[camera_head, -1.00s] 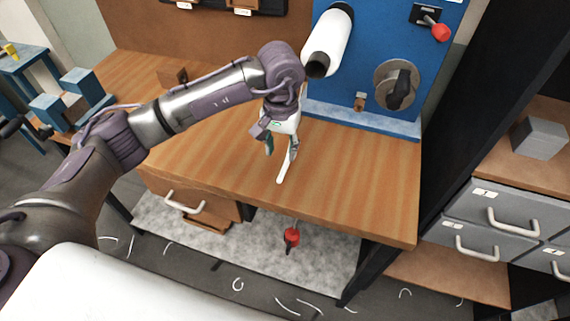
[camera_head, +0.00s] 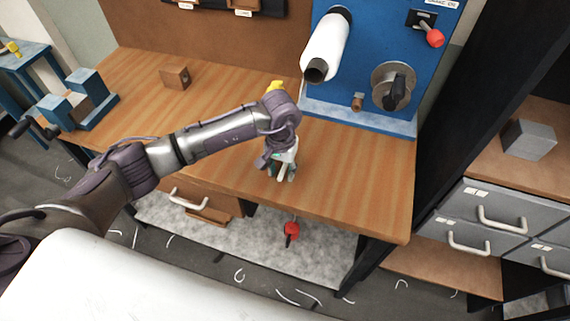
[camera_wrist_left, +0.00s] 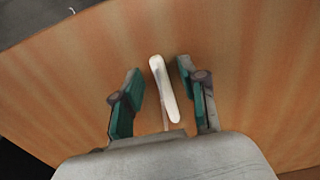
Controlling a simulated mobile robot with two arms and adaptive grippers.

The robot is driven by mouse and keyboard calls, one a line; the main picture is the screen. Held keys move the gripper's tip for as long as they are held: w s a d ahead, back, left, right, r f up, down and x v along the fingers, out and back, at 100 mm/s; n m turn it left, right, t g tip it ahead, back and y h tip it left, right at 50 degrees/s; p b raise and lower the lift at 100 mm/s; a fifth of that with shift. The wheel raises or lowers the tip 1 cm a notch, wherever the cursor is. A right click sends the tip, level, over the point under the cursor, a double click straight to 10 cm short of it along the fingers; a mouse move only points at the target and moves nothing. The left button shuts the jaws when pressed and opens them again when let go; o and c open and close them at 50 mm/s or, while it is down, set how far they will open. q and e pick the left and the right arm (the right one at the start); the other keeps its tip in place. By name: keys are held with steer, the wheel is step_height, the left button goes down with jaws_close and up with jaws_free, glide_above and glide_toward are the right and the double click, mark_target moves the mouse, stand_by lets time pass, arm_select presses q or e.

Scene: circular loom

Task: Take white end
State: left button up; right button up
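The white end (camera_wrist_left: 164,88) is a slim, rounded white piece that shows between my left gripper's two green-padded fingers in the left wrist view. A thin pale strand shows at its lower end. My left gripper (camera_wrist_left: 160,95) is open around it, with a gap on both sides, narrower on the right. In the head view my left gripper (camera_head: 281,177) points down over the front part of the wooden table (camera_head: 350,190). There the white end is mostly hidden by the fingers. I cannot tell whether it touches the tabletop. My right gripper is not in view.
A blue panel (camera_head: 385,60) with a white roll (camera_head: 327,48), a crank (camera_head: 396,88) and a red-knobbed lever (camera_head: 434,37) stands at the back. A small wooden block (camera_head: 176,77) and a blue fixture (camera_head: 82,98) are on the left. The table's right side is clear.

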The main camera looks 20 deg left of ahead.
mark_target(281, 172)
arm_select(q)
jaws_close()
steer(key=shift+r+b, duration=0.4)
steer(key=shift+r, duration=0.15)
step_height(281, 172, up, 2)
steer(key=shift+w+r+b, duration=0.1)
steer(key=shift+r+b, duration=0.15)
steer(key=shift+b, duration=0.55)
steer(key=d+r+b, duration=0.4)
steer(key=d+r, duration=0.3)
steer(key=d, duration=0.4)
steer(key=shift+s+d+r, duration=0.2)
steer(key=shift+d+r, duration=0.05)
steer(key=shift+d, duration=0.05)
